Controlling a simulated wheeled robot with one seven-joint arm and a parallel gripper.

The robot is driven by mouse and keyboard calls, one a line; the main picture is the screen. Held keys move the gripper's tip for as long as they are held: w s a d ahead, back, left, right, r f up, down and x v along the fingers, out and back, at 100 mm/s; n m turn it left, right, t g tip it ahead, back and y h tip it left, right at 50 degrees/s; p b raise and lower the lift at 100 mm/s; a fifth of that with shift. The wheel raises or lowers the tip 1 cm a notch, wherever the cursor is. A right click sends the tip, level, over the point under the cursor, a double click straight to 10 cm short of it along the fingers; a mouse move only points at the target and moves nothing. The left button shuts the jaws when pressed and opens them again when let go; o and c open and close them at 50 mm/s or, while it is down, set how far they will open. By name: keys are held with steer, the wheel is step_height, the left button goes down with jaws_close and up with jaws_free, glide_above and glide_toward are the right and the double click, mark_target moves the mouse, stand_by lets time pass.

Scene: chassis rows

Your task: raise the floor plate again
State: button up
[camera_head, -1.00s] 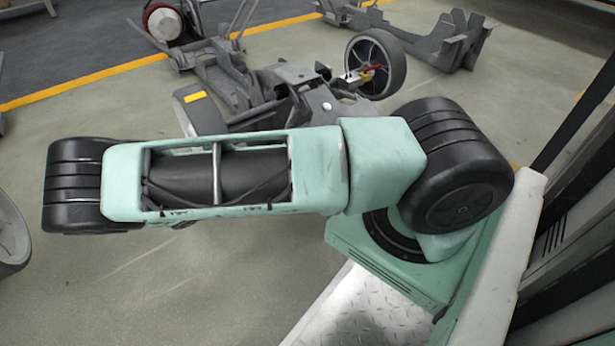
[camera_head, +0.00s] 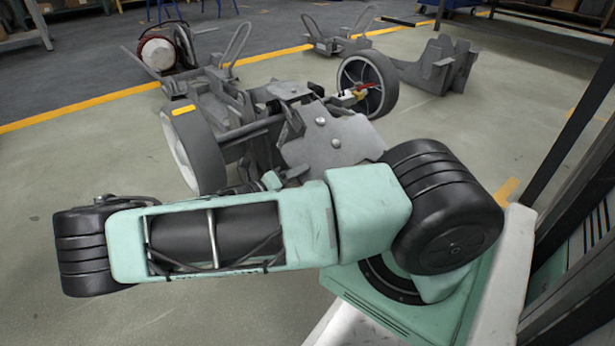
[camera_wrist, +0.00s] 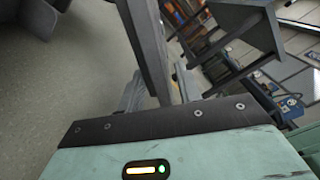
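The chassis (camera_head: 225,105) stands on the floor beyond my arm, with a wheel at each side. A grey plate with pale round studs (camera_head: 335,140) lies in its near part and looks like the floor plate; it appears tilted, and my arm covers its near edge. My gripper's fingertips are hidden behind my arm in the head view. The wrist view shows mint housing, a dark screwed band and a lit indicator. Grey metal bars (camera_wrist: 150,50) rise just past the band. I cannot tell whether the gripper touches anything.
The left wheel (camera_head: 193,150) and right wheel (camera_head: 367,84) flank the chassis. Other grey chassis parts (camera_head: 440,65) stand at the back right. A red-ended drum (camera_head: 157,50) is at the back left. Open floor (camera_head: 80,160) lies to the left. Shelving and dark posts stand at the right.

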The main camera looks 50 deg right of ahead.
steer(key=shift+b+x, duration=0.65)
steer(key=shift+x, duration=1.2)
jaws_close()
steer(key=shift+r, duration=0.1)
step_height(320, 180, up, 12)
steer(key=s+n+p, duration=0.1)
steer(key=n+p, duration=0.5)
steer(key=p, duration=1.4)
steer(key=shift+a+r, duration=0.15)
steer(key=shift+r, duration=0.2)
